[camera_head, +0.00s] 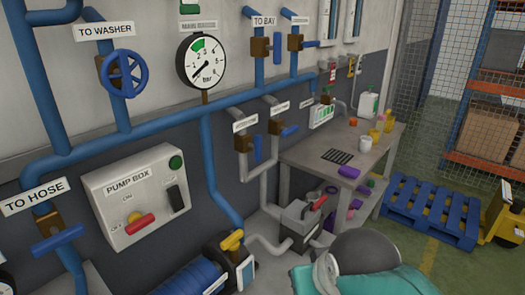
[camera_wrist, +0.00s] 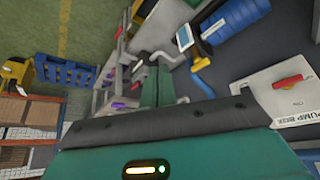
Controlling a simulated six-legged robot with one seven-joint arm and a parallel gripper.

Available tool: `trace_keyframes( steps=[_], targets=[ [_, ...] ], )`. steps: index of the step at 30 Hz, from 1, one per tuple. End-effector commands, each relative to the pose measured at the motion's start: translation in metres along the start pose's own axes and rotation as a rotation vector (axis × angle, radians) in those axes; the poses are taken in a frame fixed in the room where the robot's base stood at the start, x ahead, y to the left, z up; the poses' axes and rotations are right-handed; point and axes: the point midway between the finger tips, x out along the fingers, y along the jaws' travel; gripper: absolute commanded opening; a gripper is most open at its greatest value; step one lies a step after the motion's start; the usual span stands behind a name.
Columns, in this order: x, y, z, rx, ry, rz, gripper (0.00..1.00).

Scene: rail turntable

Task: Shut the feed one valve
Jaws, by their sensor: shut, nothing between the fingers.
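Two small branch valves sit on grey pipes below the blue main in the head view. The left branch valve (camera_head: 242,143) has a blue lever (camera_head: 258,148) that hangs roughly upright, along its pipe. The right branch valve (camera_head: 275,127) has a blue lever (camera_head: 290,130) turned crosswise. Each has a white tag above, too small to read, so I cannot tell which is feed one. My gripper (camera_wrist: 157,78) shows in the wrist view as two teal fingers side by side, shut and empty, apart from the valves. The head view shows my teal and grey arm at the bottom, not the fingertips.
A grey workbench (camera_head: 310,155) with cups stands right, with a blue pallet (camera_head: 430,212) beyond.

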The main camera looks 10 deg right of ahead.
Motion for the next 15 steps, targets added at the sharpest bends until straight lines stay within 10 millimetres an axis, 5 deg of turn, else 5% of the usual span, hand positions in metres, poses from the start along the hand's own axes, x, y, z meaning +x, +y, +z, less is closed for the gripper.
trace_keyframes(
  steps=[12, 15],
  targets=[
    [-0.0001, -0.0001, 0.0001, 0.0, 0.0, 0.0, 0.0],
    [-0.0001, -0.0001, 0.0001, 0.0, 0.0, 0.0, 0.18]
  ],
)
